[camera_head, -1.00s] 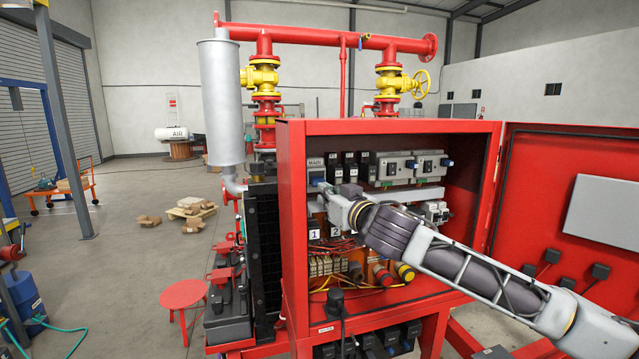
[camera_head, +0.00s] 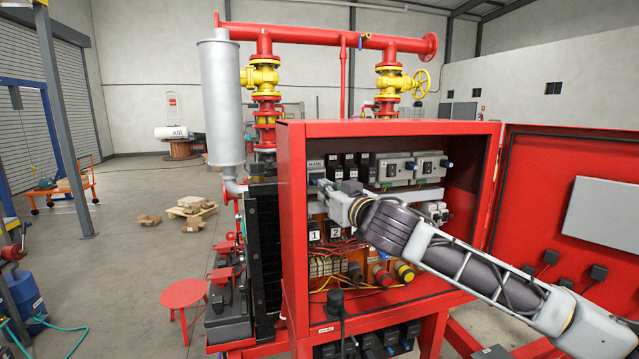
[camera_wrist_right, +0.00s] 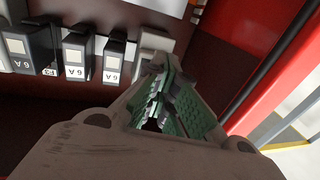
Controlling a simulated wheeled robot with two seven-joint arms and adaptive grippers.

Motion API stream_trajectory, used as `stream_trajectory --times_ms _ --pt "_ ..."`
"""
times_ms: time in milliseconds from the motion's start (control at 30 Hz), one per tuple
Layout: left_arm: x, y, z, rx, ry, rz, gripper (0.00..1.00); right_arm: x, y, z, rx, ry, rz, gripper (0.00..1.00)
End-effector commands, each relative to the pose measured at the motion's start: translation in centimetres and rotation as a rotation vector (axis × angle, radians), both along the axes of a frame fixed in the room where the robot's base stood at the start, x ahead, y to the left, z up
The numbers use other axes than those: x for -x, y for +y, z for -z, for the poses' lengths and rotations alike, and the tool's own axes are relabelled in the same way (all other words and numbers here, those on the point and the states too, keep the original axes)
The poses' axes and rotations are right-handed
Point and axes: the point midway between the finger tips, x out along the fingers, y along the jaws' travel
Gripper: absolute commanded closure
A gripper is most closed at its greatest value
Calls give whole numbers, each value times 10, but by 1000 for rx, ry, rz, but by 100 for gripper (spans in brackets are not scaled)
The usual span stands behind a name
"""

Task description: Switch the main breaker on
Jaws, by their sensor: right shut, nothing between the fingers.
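The main breaker (camera_head: 315,168) is a pale grey unit labelled MAIN at the upper left inside the open red cabinet. Its lower part and lever are hard to make out behind my fingertips. My right gripper (camera_head: 323,187) is shut and empty, with its tips at the lower part of this breaker. I cannot tell whether they touch it. In the right wrist view the right gripper (camera_wrist_right: 158,80) points at a pale block (camera_wrist_right: 154,42), apparently the main breaker, partly hidden by the fingers. My left gripper is out of view.
Several dark 6A breakers (camera_wrist_right: 75,55) stand in a row beside the main breaker. The red cabinet's left wall (camera_head: 292,230) is close to my gripper. Wiring and terminals lie below. The open cabinet door (camera_head: 535,185) is at the right.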

Motion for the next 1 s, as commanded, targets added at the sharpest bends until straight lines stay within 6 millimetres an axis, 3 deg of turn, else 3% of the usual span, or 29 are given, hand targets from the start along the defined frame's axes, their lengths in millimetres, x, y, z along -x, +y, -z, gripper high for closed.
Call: stream_trajectory --times_ms 1000 --pt "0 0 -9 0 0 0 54 -1 -1 -10 3 10 3 100"
